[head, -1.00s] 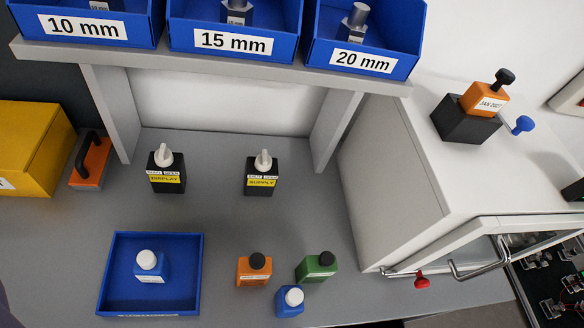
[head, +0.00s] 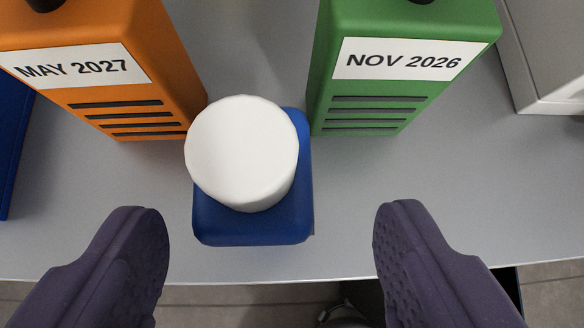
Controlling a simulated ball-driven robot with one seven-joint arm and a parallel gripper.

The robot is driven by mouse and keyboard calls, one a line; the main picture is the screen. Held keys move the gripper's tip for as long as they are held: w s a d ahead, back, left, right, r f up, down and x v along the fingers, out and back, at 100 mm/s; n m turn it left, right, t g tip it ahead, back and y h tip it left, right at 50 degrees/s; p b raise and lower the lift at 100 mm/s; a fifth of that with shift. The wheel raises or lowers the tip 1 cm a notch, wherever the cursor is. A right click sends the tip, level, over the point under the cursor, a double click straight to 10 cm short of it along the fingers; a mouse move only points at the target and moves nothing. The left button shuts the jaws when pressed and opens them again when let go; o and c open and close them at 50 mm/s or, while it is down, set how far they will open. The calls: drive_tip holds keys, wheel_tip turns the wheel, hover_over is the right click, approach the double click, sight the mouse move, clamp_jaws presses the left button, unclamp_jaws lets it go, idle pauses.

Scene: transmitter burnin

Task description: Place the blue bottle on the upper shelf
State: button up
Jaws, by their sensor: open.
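A blue bottle (head: 252,225) with a wide white cap (head: 242,152) stands upright on the grey bench near its front edge, seen from above. My gripper (head: 268,222) is open. Its two dark purple fingers come in from the bottom of the picture, one to the left and one to the right of the bottle. There is a gap on each side, and neither finger appears to touch it. The upper shelf is outside the current view.
A blue tray edge (head: 12,150) shows at left, a white cabinet corner (head: 550,60) at right. The bench (head: 480,205) is bare at right.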

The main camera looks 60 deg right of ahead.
drive_tip(key=b+x, duration=0.1)
drive_tip(key=x, duration=0.2)
drive_tip(key=b+x, duration=0.1)
drive_tip(key=x, duration=0.2)
drive_tip(key=shift+w+a+f+b, duration=0.1)
drive_tip(key=shift+a+f+b, duration=0.05)
drive_tip(key=shift+a+b, duration=0.2)
drive_tip(key=c, duration=1.2)
